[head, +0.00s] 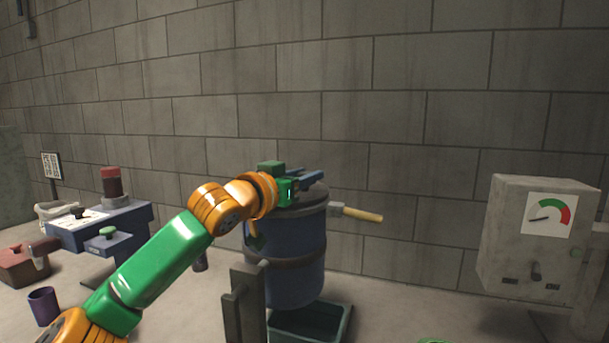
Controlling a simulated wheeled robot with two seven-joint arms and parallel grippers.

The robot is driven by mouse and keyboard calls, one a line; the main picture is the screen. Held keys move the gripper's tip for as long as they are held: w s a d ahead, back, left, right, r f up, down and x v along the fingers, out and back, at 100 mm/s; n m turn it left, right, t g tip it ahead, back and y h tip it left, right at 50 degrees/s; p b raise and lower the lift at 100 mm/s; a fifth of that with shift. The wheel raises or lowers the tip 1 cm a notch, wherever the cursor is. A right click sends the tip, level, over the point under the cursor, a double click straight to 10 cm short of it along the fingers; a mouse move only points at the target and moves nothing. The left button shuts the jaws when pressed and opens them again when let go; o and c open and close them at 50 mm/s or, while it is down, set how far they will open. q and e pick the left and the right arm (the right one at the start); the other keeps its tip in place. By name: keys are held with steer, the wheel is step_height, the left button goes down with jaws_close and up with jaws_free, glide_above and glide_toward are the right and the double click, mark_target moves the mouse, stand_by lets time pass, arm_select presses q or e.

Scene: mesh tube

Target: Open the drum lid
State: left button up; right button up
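A blue drum (297,272) with a dark band round it stands upright near the wall, in the middle of the head view. Its grey lid (312,205) lies on top and looks closed. A handle with a pale yellow grip (362,214) sticks out to the right from the drum's upper side. My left gripper (312,179) is at the top of the drum, over the lid. Its blue fingers point right, and I cannot tell whether they touch the lid or how far apart they are. My arm hides the lid's left part. My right gripper is not in view.
A dark post (245,300) stands before the drum, with a dark green tray (325,323) below it. A grey gauge box (515,262) is at right. At left are a blue bench (130,222), a red box (22,266) and a purple cup (43,307).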

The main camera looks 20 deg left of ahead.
arm_select(q)
jaws_close()
stand_by(1.1)
